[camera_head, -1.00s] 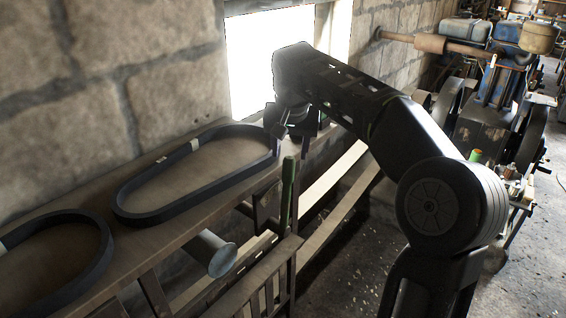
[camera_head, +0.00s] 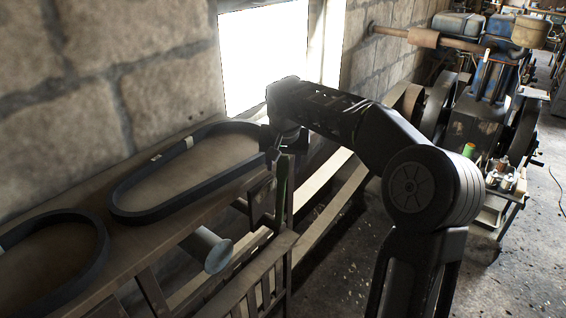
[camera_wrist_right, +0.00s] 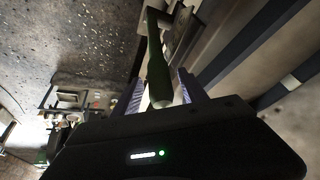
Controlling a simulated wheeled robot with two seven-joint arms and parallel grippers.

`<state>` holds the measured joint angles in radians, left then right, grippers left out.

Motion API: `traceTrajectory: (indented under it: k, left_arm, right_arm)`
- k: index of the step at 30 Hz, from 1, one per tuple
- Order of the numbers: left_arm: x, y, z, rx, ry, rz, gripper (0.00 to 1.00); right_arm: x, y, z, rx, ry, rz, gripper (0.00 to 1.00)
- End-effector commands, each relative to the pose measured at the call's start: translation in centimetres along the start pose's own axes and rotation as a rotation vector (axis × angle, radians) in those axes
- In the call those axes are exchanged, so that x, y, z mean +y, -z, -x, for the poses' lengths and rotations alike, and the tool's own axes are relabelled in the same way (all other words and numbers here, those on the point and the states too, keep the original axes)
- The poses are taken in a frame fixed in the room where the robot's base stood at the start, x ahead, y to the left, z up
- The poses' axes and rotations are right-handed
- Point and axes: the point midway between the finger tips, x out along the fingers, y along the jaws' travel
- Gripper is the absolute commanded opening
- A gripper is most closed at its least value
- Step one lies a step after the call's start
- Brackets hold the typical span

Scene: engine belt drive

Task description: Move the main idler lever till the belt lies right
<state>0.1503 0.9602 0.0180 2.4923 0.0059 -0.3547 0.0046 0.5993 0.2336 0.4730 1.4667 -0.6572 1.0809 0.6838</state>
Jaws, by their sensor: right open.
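The lever has a green handle (camera_head: 282,178), standing upright at the front edge of the bench in the head view. In the right wrist view the green handle (camera_wrist_right: 157,75) lies between the two fingers of my right gripper (camera_wrist_right: 160,88). Gaps seem to show on both sides of it, so the jaws are open around it. In the head view my right gripper (camera_head: 274,156) is at the handle's top and partly hides it. A long black belt loop (camera_head: 155,216) with a pale mark lies just left of the gripper. My left gripper is out of view.
A second black belt loop (camera_head: 104,252) lies at the lower left. A grey-blue flanged cylinder (camera_head: 217,256) sticks out below the bench edge. A stone wall and bright window (camera_head: 268,60) stand behind. A large machine (camera_head: 475,120) stands at the right beyond open floor.

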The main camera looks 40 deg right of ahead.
Motion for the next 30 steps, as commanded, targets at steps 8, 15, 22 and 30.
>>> traceTrajectory:
  k: [8, 15, 22, 30]
  left_arm:
    - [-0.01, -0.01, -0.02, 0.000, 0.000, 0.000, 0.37]
    - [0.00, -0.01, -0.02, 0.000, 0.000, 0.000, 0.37]
    - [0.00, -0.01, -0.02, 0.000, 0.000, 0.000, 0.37]
    - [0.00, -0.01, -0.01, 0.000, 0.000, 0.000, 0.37]
  right_arm:
    - [-0.03, 0.00, 0.02, 0.000, 0.001, 0.000, 0.41]
    - [-0.03, 0.00, 0.04, 0.000, 0.001, 0.000, 0.22]
    - [-0.02, 0.01, 0.04, 0.000, 0.000, 0.000, 0.03]
    - [-0.02, 0.01, 0.05, 0.000, 0.000, 0.000, 0.00]
